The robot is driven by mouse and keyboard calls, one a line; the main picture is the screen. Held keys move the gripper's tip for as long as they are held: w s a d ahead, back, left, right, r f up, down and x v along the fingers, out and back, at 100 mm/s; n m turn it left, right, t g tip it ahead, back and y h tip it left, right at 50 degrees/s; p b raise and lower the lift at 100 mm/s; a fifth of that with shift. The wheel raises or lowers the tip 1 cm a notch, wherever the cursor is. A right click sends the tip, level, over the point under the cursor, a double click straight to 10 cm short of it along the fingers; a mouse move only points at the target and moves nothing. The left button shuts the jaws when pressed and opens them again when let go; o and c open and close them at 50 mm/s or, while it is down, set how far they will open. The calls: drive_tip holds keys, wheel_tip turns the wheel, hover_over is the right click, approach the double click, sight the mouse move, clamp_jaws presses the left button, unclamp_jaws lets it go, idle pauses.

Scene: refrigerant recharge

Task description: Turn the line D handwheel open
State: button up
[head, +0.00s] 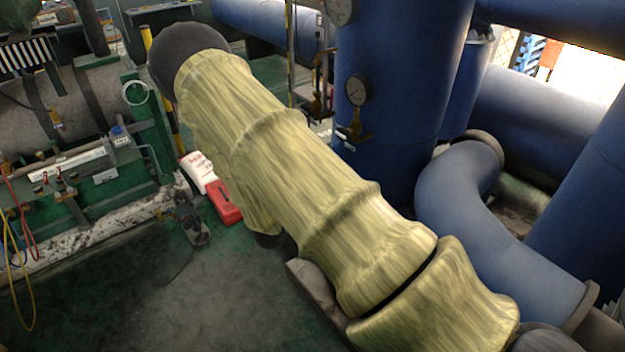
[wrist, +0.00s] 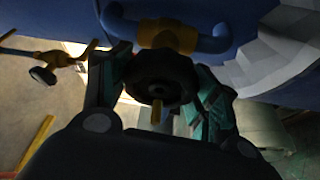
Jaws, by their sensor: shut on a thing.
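In the wrist view a dark round handwheel (wrist: 152,70) sits on a yellow-brass valve body (wrist: 170,37) joined to blue pipework. My gripper (wrist: 160,86) has its two teal fingers on either side of the handwheel, shut on its rim. A yellow stem (wrist: 156,112) points from the wheel's hub toward my palm. No line label is legible, so I cannot read which line it is. In the head view my gripper and this handwheel are hidden; my sleeved arm crosses the middle.
In the wrist view another small dark-wheeled valve (wrist: 43,75) is at the left. In the head view a large blue vessel (head: 405,110) with a gauge (head: 357,90) stands behind my arm. A red-and-white item (head: 225,205) lies by green-framed machinery (head: 150,130). Front-left floor is clear.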

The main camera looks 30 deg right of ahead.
drive_tip(key=o, duration=1)
drive_tip(key=shift+o, duration=0.2)
drive_tip(key=v, duration=1.2)
